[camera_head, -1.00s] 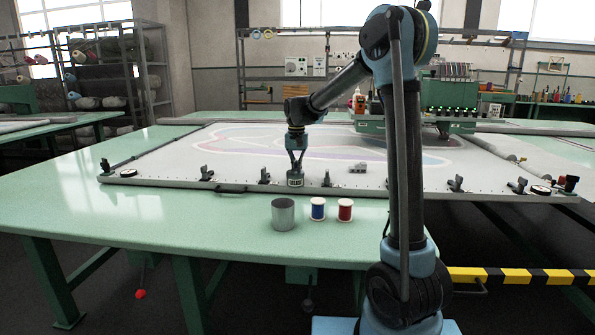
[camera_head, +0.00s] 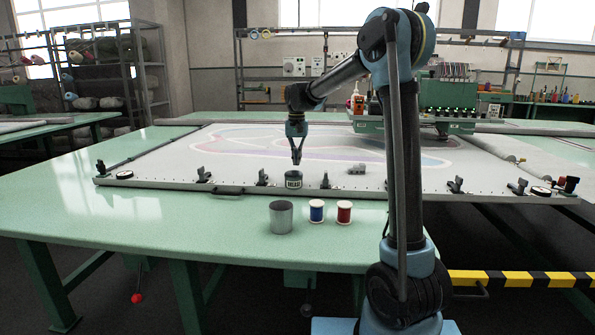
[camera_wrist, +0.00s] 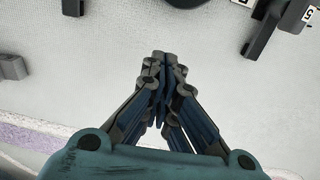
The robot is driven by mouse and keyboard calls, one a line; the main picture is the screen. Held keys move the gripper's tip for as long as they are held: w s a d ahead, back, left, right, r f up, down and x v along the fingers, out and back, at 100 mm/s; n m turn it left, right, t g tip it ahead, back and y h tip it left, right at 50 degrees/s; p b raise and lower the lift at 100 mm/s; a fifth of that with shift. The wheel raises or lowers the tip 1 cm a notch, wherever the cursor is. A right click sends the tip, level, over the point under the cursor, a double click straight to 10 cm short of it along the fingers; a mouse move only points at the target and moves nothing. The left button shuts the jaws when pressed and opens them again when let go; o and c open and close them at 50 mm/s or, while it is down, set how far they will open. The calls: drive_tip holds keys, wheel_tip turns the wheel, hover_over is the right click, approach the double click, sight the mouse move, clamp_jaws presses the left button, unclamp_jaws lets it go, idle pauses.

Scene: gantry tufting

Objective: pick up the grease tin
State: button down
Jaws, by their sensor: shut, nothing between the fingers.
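The grease tin (camera_head: 294,181) is a small dark round tin with a pale label. It stands upright on the near edge of the stretched cloth frame in the head view. My gripper (camera_head: 296,162) points down just above and slightly behind the tin, its fingers drawn together with nothing between them. In the wrist view the shut fingertips (camera_wrist: 160,60) are over bare pale cloth. A dark rounded edge (camera_wrist: 186,3) at the top of that view may be the tin, mostly cut off by the picture's edge.
Black clamps (camera_head: 262,177) line the frame's near edge on both sides of the tin. A grey block (camera_head: 357,169) lies on the cloth to the right. A grey cup (camera_head: 281,217), a blue spool (camera_head: 317,211) and a red spool (camera_head: 344,212) stand on the green table (camera_head: 150,225) in front.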

sight(293, 172)
wheel_tip(293, 172, up, 5)
drive_tip(key=shift+d+f, duration=0.1)
drive_tip(key=c, duration=1.6)
unclamp_jaws()
drive_tip(key=shift+r, duration=0.35)
drive_tip(key=o, duration=0.9)
drive_tip(key=shift+s+r+n, duration=0.4)
drive_tip(key=shift+s+n, duration=0.15)
drive_tip(key=shift+n, duration=0.55)
drive_tip(key=shift+o, duration=1.1)
drive_tip(key=s+a+r+n, duration=0.1)
drive_tip(key=s+r+n, duration=0.3)
drive_tip(key=n, duration=0.7)
drive_tip(key=shift+s+r+n, duration=0.35)
drive_tip(key=shift+s+n, duration=0.05)
drive_tip(key=shift+s, duration=0.7)
drive_tip(key=f+n, duration=0.1)
drive_tip(key=f, duration=0.2)
drive_tip(key=s+f+n, duration=0.1)
drive_tip(key=f, duration=0.3)
drive_tip(key=s+f+n, duration=0.1)
drive_tip(key=f+n, duration=0.1)
drive_tip(key=f, duration=0.1)
drive_tip(key=shift+s+a+f, duration=0.1)
drive_tip(key=shift+a+f, duration=0.05)
drive_tip(key=shift+f, duration=0.05)
drive_tip(key=shift+s+f, duration=0.15)
drive_tip(key=shift+f, duration=2.65)
